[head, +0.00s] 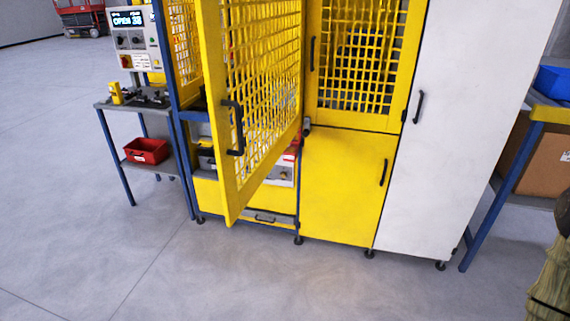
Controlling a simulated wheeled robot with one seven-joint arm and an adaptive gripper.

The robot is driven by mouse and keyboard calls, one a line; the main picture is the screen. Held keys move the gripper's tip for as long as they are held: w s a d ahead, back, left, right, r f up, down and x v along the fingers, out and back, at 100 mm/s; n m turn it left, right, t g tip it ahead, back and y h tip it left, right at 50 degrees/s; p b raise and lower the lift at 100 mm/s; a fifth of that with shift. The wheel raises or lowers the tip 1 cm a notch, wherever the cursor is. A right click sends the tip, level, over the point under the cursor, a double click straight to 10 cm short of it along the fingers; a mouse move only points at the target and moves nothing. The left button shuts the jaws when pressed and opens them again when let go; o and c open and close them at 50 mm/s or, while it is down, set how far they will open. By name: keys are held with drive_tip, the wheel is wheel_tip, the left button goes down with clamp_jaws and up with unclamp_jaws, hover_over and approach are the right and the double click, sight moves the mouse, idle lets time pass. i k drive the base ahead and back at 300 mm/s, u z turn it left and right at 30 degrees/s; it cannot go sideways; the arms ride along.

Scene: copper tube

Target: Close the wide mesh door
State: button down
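The wide mesh door (262,85) is yellow-framed with a yellow grid and stands swung open toward me. Its hinge side is at the right, against the yellow cabinet. Its free edge, at the left, juts out into the room and carries a black handle (234,128). The opening behind it shows partly through the mesh, with a blue frame and some machine parts inside. My gripper is not in view, so its place relative to the door cannot be told.
A narrower mesh door (360,60) beside it appears shut, above a yellow panel (345,185). A white cabinet (455,120) stands at the right. A small table (110,107) with a red bin (147,151) and control panel (133,38) are left. The floor (180,270) in front is clear.

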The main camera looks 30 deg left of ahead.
sight(235, 198)
drive_tip(key=i, duration=0.85)
drive_tip(key=u, duration=1.15)
